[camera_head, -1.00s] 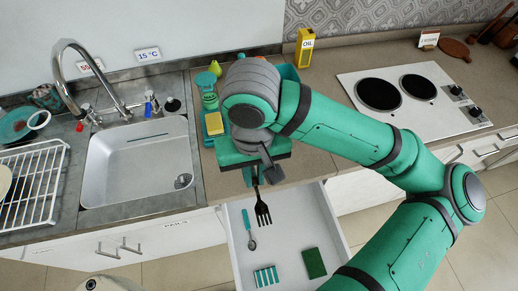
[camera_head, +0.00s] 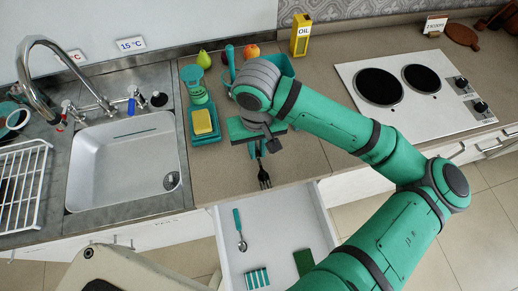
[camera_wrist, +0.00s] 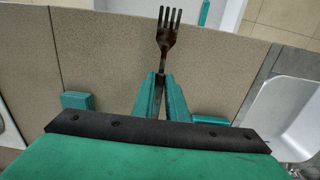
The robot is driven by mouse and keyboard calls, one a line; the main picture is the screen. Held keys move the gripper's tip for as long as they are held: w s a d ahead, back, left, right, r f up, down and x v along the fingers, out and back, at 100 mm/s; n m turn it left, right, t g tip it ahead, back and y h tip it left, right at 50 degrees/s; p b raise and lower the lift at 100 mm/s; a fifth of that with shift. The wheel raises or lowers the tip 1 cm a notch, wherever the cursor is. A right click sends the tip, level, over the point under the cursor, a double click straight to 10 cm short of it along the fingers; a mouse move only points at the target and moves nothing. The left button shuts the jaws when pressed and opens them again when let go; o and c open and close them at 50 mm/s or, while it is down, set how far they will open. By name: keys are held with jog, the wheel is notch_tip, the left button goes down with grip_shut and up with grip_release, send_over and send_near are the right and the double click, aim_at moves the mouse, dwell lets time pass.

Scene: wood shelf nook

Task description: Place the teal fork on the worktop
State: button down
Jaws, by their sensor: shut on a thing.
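The fork (camera_head: 264,178) has dark metal tines and hangs from my gripper (camera_head: 256,150), tines toward the open drawer. In the wrist view the fork (camera_wrist: 167,38) sticks out from between the two teal fingertips (camera_wrist: 160,88), which are shut on its handle. The handle is mostly hidden by the fingers. The brown worktop (camera_head: 222,172) lies under and around the gripper, between the sink and the hob. In the head view the fork shows over the worktop's front part; I cannot tell whether it touches.
A white drawer (camera_head: 277,228) stands open below, holding a teal-handled spoon (camera_head: 239,230), a green sponge (camera_head: 303,261) and a striped item (camera_head: 257,278). A yellow sponge on a teal tray (camera_head: 204,137), a teal-lidded jar (camera_head: 193,84) and a teal bin (camera_head: 283,66) stand behind. Worktop front is clear.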

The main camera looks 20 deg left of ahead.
aim_at(258, 154)
jog(key=shift+w+f, duration=0.2)
jog(key=shift+f, duration=0.45)
jog(key=shift+w+f, duration=0.15)
jog(key=shift+f, duration=0.8)
jog(key=shift+s, duration=0.3)
jog(key=shift+f, duration=0.2)
jog(key=c, duration=1.8)
grip_release()
jog(key=shift+o, duration=0.2)
jog(key=shift+w+r, duration=0.1)
notch_tip(258, 154, up, 12)
jog(key=shift+w, duration=0.1)
